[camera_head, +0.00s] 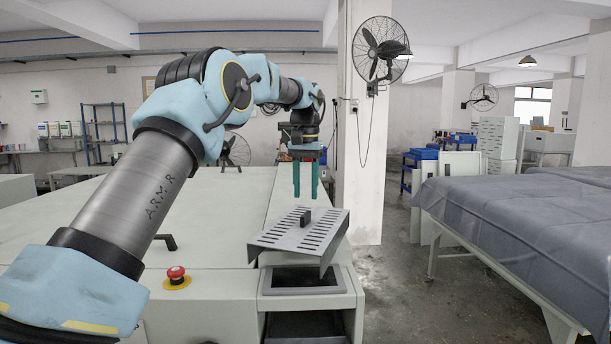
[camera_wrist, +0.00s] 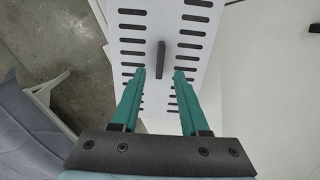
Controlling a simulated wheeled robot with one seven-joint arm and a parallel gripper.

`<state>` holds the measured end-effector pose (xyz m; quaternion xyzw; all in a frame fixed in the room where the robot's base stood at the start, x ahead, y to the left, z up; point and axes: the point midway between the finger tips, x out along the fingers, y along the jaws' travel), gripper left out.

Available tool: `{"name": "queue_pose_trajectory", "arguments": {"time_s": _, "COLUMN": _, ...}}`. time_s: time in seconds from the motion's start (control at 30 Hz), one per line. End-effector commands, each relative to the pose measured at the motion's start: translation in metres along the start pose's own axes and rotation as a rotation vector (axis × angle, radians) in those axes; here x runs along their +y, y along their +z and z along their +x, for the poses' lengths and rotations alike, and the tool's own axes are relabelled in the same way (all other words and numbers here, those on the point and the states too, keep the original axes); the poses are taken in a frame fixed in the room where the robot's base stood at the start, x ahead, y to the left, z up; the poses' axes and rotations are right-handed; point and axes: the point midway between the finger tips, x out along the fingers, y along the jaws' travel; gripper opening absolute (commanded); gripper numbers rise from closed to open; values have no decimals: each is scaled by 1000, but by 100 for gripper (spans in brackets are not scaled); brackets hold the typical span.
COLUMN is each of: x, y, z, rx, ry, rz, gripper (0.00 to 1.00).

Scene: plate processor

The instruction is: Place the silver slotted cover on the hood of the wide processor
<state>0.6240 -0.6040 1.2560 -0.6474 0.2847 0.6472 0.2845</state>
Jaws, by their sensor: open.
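The silver slotted cover (camera_head: 293,239) lies tilted on top of the wide processor (camera_head: 215,205), near its right front part, above a dark open recess. It has rows of slots and a black handle (camera_head: 305,217) standing up from its middle. My gripper (camera_head: 305,195) hangs fingers down above the cover, a little behind the handle in the head view. In the wrist view my open gripper (camera_wrist: 160,75) has its two green fingers apart, with the handle (camera_wrist: 161,59) between their tips in the picture. The cover (camera_wrist: 158,95) shows beneath. I cannot tell the exact height gap.
A red emergency button (camera_head: 176,272) and a black handle bar (camera_head: 165,242) are on the processor's front left. A dark recess (camera_head: 301,279) opens below the cover. A pillar (camera_head: 365,190) with a fan stands behind. A table with grey cloth (camera_head: 520,215) is at right, across an open floor strip.

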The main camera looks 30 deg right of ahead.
Motion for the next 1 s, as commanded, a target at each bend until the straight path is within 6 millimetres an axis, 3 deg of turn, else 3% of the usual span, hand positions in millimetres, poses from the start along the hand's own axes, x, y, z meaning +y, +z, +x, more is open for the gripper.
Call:
{"name": "queue_pose_trajectory", "arguments": {"time_s": 0.1, "x": 0, "y": -1, "z": -24, "rx": 5, "ry": 0, "rz": 0, "gripper": 45}}
{"name": "queue_pose_trajectory", "arguments": {"time_s": 0.3, "x": 0, "y": -1, "z": -49, "rx": 0, "ry": 0, "rz": 1, "gripper": 45}}
{"name": "queue_pose_trajectory", "arguments": {"time_s": 0.67, "x": -4, "y": 1, "z": -55, "rx": -1, "ry": -2, "rz": -4, "gripper": 45}}
{"name": "queue_pose_trajectory", "arguments": {"time_s": 0.77, "x": -20, "y": 7, "z": -50, "rx": 3, "ry": -7, "rz": -26, "gripper": 45}}
{"name": "queue_pose_trajectory", "arguments": {"time_s": 0.87, "x": -50, "y": 21, "z": -37, "rx": 12, "ry": -13, "rz": -68, "gripper": 45}}
{"name": "queue_pose_trajectory", "arguments": {"time_s": 1.0, "x": -102, "y": 60, "z": -8, "rx": 31, "ry": -24, "rz": -155, "gripper": 45}}
